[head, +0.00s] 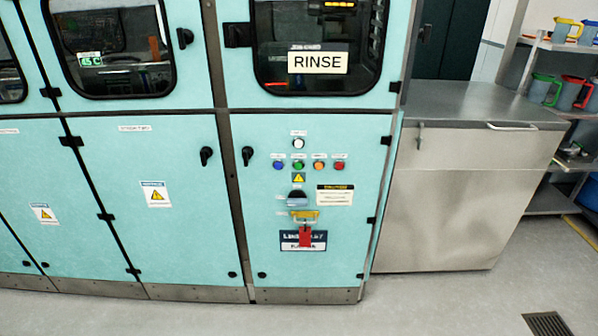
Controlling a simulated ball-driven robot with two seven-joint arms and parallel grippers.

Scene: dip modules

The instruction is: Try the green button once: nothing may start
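The green button (298,165) sits in a row on the lower panel of the teal machine, between a blue button (279,165) on its left and an orange button (319,166) on its right. A red button (339,166) ends the row. A white button or lamp (298,143) is above the green one. Below the row are a dark rotary switch (297,194), a yellow hasp-like part (304,215) and a red tag or lock (313,238) hanging from it. Small labels are unreadable. Neither gripper is in view.
The machine's window above carries a RINSE sign (318,62). Black door handles (248,155) stick out left of the buttons. A steel cabinet (470,180) stands to the right, with a shelf of coloured jugs (568,92) beyond. The grey floor (430,305) in front is clear; a drain grate (545,324) is at right.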

